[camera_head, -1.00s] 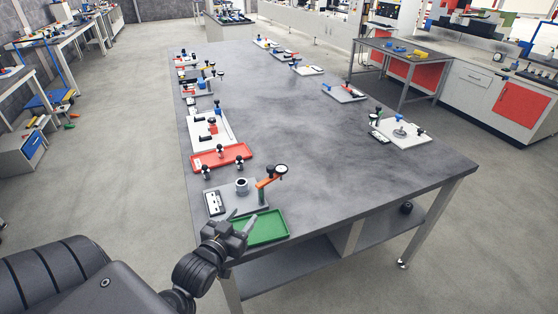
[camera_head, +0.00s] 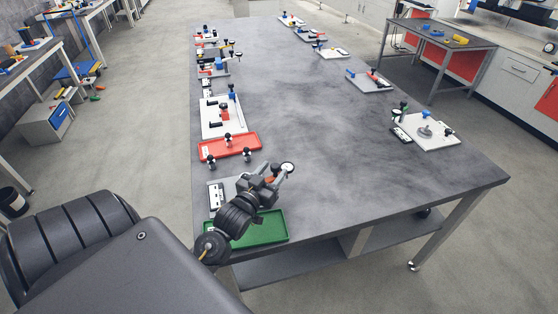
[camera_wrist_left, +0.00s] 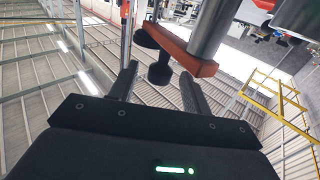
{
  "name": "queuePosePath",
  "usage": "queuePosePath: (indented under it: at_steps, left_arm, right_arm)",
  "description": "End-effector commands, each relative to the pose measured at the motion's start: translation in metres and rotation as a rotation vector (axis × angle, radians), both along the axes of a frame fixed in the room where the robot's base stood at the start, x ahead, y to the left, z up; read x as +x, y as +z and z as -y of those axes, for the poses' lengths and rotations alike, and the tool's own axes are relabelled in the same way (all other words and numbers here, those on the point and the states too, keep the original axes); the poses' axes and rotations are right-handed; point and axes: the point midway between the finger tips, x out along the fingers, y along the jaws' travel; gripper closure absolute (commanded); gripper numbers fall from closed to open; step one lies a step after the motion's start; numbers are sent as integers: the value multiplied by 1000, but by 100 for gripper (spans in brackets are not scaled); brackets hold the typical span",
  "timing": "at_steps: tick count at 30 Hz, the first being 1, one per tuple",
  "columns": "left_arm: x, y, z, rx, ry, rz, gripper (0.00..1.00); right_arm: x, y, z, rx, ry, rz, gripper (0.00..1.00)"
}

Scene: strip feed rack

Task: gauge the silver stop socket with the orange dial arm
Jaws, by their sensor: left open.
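The orange dial arm (camera_wrist_left: 180,48) crosses the top of the left wrist view beside a metal post (camera_wrist_left: 213,28). A black knob (camera_wrist_left: 159,70) at its end shows between the fingers of my left gripper (camera_wrist_left: 160,88), which is open. I cannot tell whether they touch. In the head view my left gripper (camera_head: 276,175) is over the near fixture, and the round dial (camera_head: 288,168) shows just past it. Only a bit of the orange arm shows there. The silver stop socket is hidden behind my gripper in the head view. My right gripper is not in view.
A green tray (camera_head: 272,231) lies at the near table edge, partly under my left arm. A red tray (camera_head: 208,150) with several black knobbed pieces is beyond the fixture. A white board (camera_head: 211,128) lies behind it. The table's middle is clear.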

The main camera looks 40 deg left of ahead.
Motion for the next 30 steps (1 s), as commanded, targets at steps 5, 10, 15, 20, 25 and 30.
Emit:
queuePosePath:
  at_steps: [5,10,15,20,25,30]
  left_arm:
    - [27,2,-5,0,0,0,52]
    - [39,0,-7,0,0,-1,52]
    - [42,-1,-7,0,0,-1,52]
    - [41,-1,-7,0,0,-1,54]
    - [41,-1,-7,0,0,-1,77]
    - [41,-1,-7,0,0,-1,99]
  right_arm:
    - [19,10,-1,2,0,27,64]
    - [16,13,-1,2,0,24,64]
    - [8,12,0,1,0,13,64]
    - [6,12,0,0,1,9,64]
    - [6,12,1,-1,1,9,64]
    - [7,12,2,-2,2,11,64]
